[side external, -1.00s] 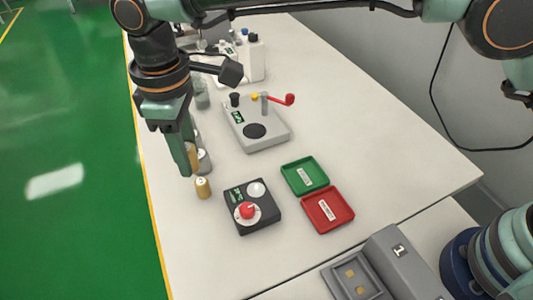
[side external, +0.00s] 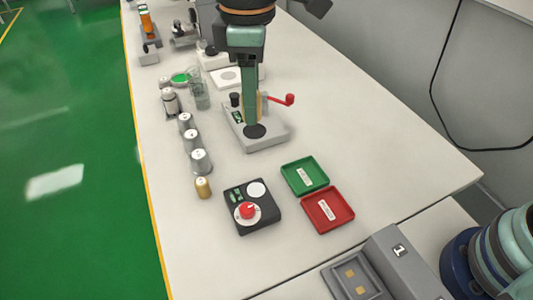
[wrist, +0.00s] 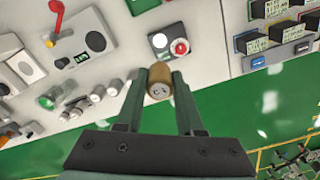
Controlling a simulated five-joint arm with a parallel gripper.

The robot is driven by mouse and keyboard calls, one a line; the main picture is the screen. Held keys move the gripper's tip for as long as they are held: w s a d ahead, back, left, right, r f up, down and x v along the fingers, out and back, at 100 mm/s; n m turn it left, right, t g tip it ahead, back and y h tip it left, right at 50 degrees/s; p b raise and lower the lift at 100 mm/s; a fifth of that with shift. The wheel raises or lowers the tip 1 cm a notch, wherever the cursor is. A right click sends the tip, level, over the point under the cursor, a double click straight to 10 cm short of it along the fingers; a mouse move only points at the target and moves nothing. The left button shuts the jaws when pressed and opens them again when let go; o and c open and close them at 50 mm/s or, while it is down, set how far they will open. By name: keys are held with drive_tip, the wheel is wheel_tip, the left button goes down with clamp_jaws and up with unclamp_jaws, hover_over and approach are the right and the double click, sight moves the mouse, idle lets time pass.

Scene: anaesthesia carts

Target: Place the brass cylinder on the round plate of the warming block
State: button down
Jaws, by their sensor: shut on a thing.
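My gripper (side external: 251,118) is shut on a brass cylinder (wrist: 158,82), which sits between the fingertips (wrist: 160,73) in the wrist view with its marked end facing the camera. In the side view only a tan strip of the cylinder (side external: 260,104) shows behind the finger. The black warming block (side external: 252,207) has a bare white round plate (side external: 257,189) and a red dial. Its plate (wrist: 160,40) lies just beyond the held cylinder in the wrist view. My fingertips overlap a grey lever device (side external: 262,138) in the side view; their height is unclear.
A second brass cylinder (side external: 203,187) stands left of the black block, in line with several grey metal cylinders (side external: 192,141). A green tray (side external: 305,175) and a red tray (side external: 328,209) lie to the right. The lever device has a dark disc and red-tipped lever. Table right of it is clear.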

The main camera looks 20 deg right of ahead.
sight(256, 190)
wheel_tip(256, 190, down, 20)
drive_tip(key=shift+r, duration=0.25)
idle(0.4)
drive_tip(key=c, duration=0.5)
unclamp_jaws()
drive_tip(key=shift+f, duration=0.15)
wheel_tip(256, 190, up, 12)
drive_tip(key=w+d+r+m+t, duration=0.1)
drive_tip(key=w+d+r+m, duration=0.15)
drive_tip(key=d+r, duration=0.55)
drive_tip(key=s+d+m+t, duration=0.1)
drive_tip(key=s+d+m, duration=0.2)
drive_tip(key=d, duration=0.5)
drive_tip(key=s+d+r+m+t, duration=0.1)
drive_tip(key=s+d+m+t, duration=0.1)
drive_tip(key=d, duration=0.5)
drive_tip(key=s+d+m+t, duration=0.1)
drive_tip(key=s+d+m, duration=0.3)
drive_tip(key=d, duration=0.4)
drive_tip(key=shift+s+d+r+m+t, duration=0.1)
drive_tip(key=shift+d+r+m+t, duration=0.15)
drive_tip(key=shift+m, duration=0.3)
